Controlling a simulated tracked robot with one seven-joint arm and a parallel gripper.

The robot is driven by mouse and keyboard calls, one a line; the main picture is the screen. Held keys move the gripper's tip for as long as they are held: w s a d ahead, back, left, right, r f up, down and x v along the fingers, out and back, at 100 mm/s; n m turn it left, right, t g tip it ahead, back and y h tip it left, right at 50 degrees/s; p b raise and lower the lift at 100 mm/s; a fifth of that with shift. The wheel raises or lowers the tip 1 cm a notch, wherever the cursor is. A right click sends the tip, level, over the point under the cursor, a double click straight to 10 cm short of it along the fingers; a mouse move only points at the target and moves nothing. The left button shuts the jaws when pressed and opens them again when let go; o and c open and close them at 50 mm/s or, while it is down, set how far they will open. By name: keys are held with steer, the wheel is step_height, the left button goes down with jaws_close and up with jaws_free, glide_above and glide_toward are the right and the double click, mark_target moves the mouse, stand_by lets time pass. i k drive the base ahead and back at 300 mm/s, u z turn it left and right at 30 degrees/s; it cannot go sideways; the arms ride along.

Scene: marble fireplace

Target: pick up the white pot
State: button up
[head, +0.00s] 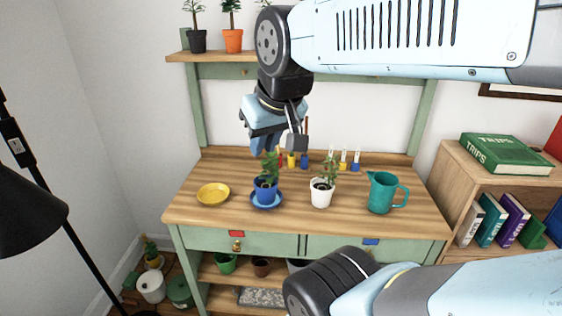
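The white pot (322,196) stands upright on the wooden top of the green potting bench, right of centre, with a leafy green plant in it. My gripper (277,146) hangs above the bench, left of the white pot and higher up, near the top of the plant in the blue pot (265,191). It is apart from the white pot. I cannot tell how far its fingers are spread.
The blue pot stands on a blue saucer (266,204), left of the white pot. A teal pitcher (381,194) stands to the right, a yellow dish (213,195) far left. Several small coloured items (344,162) line the back. The bench front is clear.

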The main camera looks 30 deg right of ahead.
mark_target(322, 188)
steer(key=u, duration=0.85)
steer(key=k, duration=0.65)
steer(key=z, duration=0.4)
